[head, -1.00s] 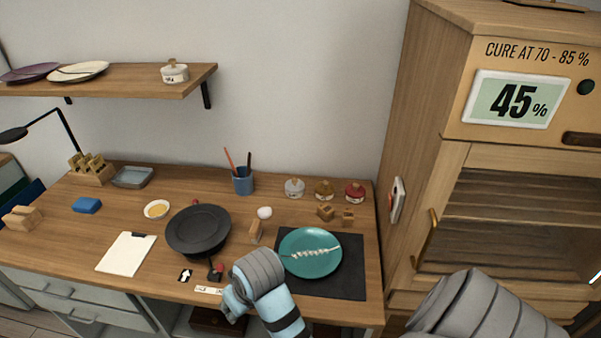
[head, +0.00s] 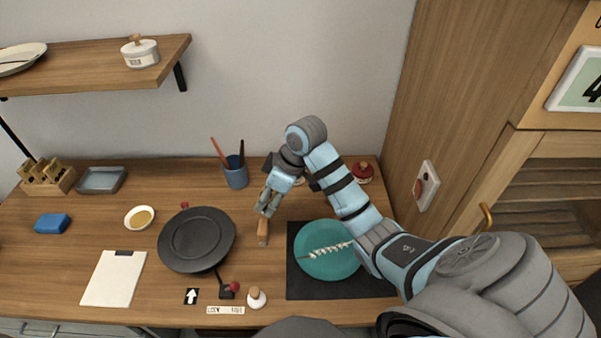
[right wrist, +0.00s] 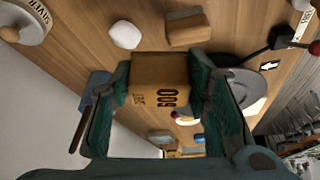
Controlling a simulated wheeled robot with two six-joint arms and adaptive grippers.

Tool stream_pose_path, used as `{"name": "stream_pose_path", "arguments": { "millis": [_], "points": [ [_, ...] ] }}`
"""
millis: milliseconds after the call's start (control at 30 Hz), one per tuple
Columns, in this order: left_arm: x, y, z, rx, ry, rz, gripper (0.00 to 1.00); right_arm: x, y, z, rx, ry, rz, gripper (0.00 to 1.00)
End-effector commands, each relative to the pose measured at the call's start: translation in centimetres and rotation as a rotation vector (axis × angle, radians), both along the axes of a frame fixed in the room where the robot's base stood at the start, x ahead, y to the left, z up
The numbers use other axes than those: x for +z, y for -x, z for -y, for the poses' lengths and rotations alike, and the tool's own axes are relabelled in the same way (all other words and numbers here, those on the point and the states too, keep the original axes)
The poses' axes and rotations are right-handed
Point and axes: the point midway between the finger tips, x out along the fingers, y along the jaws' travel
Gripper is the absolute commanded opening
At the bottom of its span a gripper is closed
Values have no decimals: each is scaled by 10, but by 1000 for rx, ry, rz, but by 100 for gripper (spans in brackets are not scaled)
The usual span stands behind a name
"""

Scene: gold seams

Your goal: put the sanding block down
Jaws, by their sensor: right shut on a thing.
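The sanding block (right wrist: 160,82) is a tan block with dark "600" print, held between the two fingers of my right gripper (right wrist: 168,95) in the right wrist view. In the head view my right gripper (head: 268,204) points down over the back middle of the table, and the held block is mostly hidden by the fingers. Whether it touches the tabletop I cannot tell. Another wooden block (head: 263,232) stands on the table just in front of the gripper; it also shows in the right wrist view (right wrist: 187,28). My left gripper is out of view.
The black round stand (head: 197,240) is left of the gripper, and the blue pen cup (head: 236,174) is behind it to the left. A teal plate (head: 325,262) lies on a dark mat (head: 305,291) to the right. A white lump (right wrist: 125,35) is near the held block.

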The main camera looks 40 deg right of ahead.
Motion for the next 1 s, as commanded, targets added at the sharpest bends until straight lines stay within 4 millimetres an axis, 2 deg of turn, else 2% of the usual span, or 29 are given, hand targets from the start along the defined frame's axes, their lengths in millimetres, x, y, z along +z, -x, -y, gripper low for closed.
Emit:
{"name": "stream_pose_path", "arguments": {
  "millis": [33,100,200,300,433,667,767,867,1000],
  "points": [
    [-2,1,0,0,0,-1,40,15,-10,24,50,6,3,3],
    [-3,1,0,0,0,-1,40,38,-18,51,128,5,6,3],
    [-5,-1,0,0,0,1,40,71,-22,82,205,3,6,3],
    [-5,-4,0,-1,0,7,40,93,-21,101,251,3,5,3],
    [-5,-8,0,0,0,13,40,103,-21,108,272,3,3,3],
    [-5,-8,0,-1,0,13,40,102,-21,107,275,3,2,3],
    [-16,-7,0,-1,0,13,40,91,-21,107,275,3,2,3],
    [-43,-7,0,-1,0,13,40,64,-21,107,274,3,2,3],
    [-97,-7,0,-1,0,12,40,10,-21,107,274,4,1,3]
  ]
}}
